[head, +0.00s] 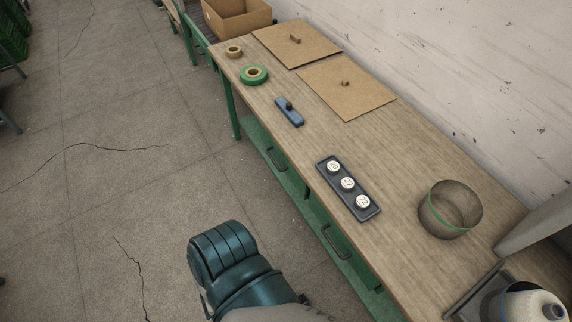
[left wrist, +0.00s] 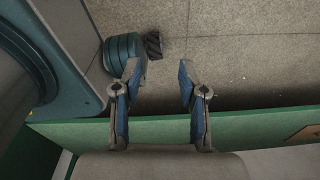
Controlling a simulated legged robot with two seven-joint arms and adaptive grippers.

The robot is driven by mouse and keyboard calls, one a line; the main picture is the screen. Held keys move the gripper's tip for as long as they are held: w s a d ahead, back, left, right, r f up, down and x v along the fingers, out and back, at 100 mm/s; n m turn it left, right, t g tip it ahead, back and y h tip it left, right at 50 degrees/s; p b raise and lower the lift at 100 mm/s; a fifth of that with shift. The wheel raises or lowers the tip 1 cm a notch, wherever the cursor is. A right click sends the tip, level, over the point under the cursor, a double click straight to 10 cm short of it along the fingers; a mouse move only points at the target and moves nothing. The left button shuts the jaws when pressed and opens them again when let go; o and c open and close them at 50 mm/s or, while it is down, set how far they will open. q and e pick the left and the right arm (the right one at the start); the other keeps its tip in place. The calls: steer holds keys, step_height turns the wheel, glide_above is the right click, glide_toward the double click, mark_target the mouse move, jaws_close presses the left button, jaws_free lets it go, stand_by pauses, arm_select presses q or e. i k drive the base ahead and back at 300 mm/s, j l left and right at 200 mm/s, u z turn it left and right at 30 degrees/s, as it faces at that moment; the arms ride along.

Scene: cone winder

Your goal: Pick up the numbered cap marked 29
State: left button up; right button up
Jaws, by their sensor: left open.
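Three white round caps with dark marks stand in a row in a dark tray (head: 373,214) on the wooden table. They are the far cap (head: 334,166), the middle cap (head: 348,183) and the near cap (head: 362,202). Their numbers are too small to read, so I cannot tell which is 29. My left gripper (left wrist: 159,68) shows in the left wrist view, open and empty, its blue-padded fingers apart over the grey floor and beside a green edge. No cap shows in that view. My right gripper is not in view.
The table (head: 400,150) also carries a round mesh container (head: 450,220), a blue block with a dark knob (head: 291,115), a green tape roll (head: 245,77), a brown roll (head: 234,51) and two cardboard sheets (head: 345,95). A wall (head: 450,60) runs behind. Bare tabletop surrounds the tray.

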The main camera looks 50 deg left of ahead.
mark_target(332, 167)
steer(key=u, duration=1.3)
steer(key=j, duration=0.25)
steer(key=i+j, duration=0.15)
steer(key=i+j+z, duration=0.15)
steer(key=j+z, duration=0.25)
steer(key=j, duration=0.3)
steer(key=j+z, duration=0.45)
steer(key=j, duration=0.25)
